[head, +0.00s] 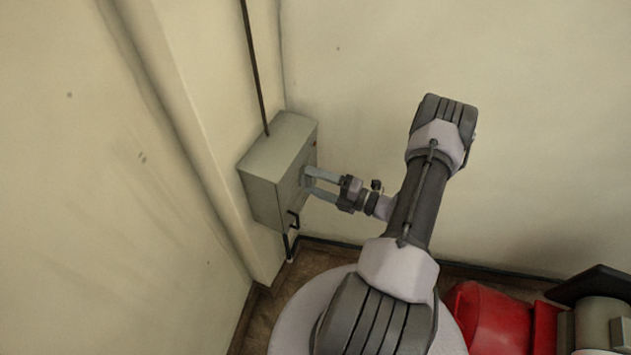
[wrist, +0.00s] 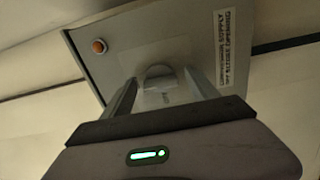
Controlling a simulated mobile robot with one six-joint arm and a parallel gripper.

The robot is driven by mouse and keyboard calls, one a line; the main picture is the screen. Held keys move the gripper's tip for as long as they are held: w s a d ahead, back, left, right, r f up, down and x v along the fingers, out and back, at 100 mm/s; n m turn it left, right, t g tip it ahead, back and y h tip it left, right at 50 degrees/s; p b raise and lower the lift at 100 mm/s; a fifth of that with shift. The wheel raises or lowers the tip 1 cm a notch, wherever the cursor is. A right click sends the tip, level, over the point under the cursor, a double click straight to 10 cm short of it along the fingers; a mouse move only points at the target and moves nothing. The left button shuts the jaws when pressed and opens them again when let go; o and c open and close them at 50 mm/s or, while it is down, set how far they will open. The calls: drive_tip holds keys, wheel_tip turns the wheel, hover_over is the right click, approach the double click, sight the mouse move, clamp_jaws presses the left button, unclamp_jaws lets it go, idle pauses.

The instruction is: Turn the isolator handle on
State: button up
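The isolator box (head: 268,175) is a grey cabinet on the wall in the corner. In the wrist view its front panel (wrist: 110,62) shows tilted, with an orange lamp and a printed label. A rounded grey piece, which looks like the isolator handle (wrist: 158,71), sits on the panel. My gripper (head: 308,179) is at the box front. In the wrist view my gripper (wrist: 160,80) is open, with one finger on each side of the handle and gaps visible. The fingers hide part of the panel. I cannot tell whether they touch it.
A small dark handle (head: 293,220) is low on the box. A thin conduit (head: 255,65) runs up the wall from its top. Walls close in behind and to the left. Red and grey equipment (head: 500,322) stands on the floor at the lower right.

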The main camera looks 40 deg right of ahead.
drive_tip(key=p+v, duration=0.2)
drive_tip(key=v, duration=1.5)
drive_tip(key=shift+s, duration=0.25)
